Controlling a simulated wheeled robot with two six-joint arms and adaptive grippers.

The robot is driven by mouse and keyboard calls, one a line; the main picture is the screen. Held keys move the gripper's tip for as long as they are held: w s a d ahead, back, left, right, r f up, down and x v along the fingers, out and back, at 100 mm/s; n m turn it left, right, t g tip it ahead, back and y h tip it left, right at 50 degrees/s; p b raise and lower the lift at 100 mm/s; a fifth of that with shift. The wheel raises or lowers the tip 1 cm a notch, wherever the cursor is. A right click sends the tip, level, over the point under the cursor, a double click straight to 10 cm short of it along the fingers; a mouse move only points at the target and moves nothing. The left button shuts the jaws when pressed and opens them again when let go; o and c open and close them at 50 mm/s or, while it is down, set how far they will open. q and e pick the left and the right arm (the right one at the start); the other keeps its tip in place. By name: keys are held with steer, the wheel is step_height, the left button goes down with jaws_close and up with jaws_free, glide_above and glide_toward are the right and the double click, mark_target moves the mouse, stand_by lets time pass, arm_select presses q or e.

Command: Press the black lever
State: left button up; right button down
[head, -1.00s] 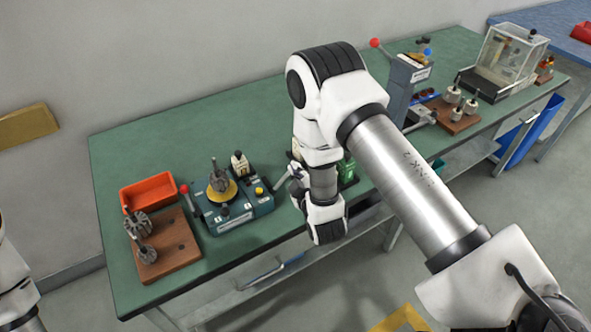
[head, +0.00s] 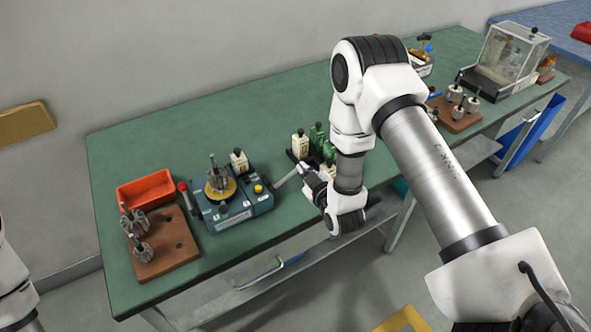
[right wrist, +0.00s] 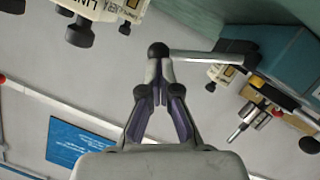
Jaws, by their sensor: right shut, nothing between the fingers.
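The teal winding machine (head: 240,214) stands on the green table, with a yellow disc and a grey armature (head: 216,178) on top. The black lever is a silver rod (head: 287,178) reaching from the machine's right side. In the right wrist view its rod (right wrist: 205,56) ends in a black ball knob (right wrist: 158,49). My right gripper (head: 306,172) is at the lever's outer end. In the right wrist view my right gripper (right wrist: 160,72) is shut and empty, its tips right at the knob; I cannot tell whether they touch. My left gripper is out of view.
A brown wooden block (head: 165,258) with armatures and an orange bin (head: 145,190) stand left of the machine. Further right are another armature block (head: 452,122) and a clear-walled box (head: 510,55).

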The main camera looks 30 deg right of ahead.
steer(key=shift+w+d+f+m+y+b, duration=0.1)
steer(key=shift+d+f+m+y+b, duration=0.2)
steer(key=shift+f+m+b, duration=0.3)
steer(key=shift+d+f+m+y+b, duration=0.25)
steer(key=shift+d+f+m, duration=0.15)
steer(key=shift+f, duration=0.25)
steer(key=shift+f+b, duration=0.35)
steer(key=shift+f, duration=0.05)
steer(key=shift+d, duration=0.1)
